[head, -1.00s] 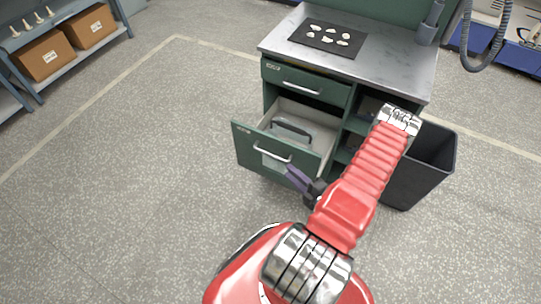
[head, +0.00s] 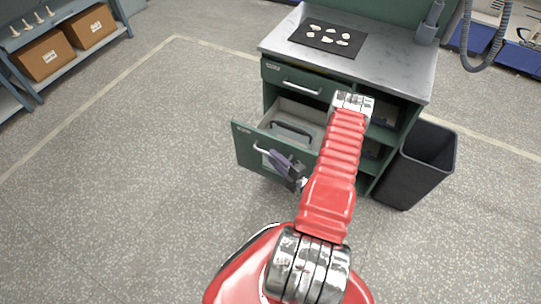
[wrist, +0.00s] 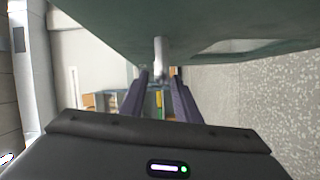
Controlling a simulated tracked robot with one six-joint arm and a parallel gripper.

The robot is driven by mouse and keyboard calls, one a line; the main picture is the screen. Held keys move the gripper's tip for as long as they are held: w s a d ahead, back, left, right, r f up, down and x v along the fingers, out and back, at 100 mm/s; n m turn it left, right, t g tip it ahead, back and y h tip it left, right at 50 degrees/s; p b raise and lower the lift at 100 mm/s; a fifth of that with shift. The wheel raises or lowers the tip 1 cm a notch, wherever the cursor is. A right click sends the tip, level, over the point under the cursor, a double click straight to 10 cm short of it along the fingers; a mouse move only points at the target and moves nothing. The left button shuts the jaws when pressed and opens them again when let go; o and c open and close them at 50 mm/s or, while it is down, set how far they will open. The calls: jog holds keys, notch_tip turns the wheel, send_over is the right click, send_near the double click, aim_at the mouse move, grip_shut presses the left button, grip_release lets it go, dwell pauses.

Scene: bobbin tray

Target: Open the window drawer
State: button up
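The lower green drawer (head: 247,155) of the workbench stands pulled out, with a pale window panel on its front. A dark grey object (head: 288,130) lies inside it. Its silver bar handle (head: 262,149) is partly hidden by my gripper (head: 284,163), which is at the right part of the handle. In the wrist view the drawer front (wrist: 200,22) fills the top and the handle (wrist: 161,56) shows end-on at the fingertips. My gripper's two dark fingers (wrist: 161,80) stand apart, with a gap between them; contact with the handle is not clear.
A shut upper drawer (head: 270,74) sits above, beneath the grey worktop (head: 400,68). A black mat (head: 305,43) with pale pieces lies on top. Open shelves are at the right, beside a black bin (head: 413,175). Floor at the left and front is clear.

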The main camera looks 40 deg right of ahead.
jog(key=shift+w+f, duration=0.1)
jog(key=shift+w, duration=1.4)
jog(key=shift+c, duration=0.3)
grip_shut()
jog(key=shift+f, duration=0.1)
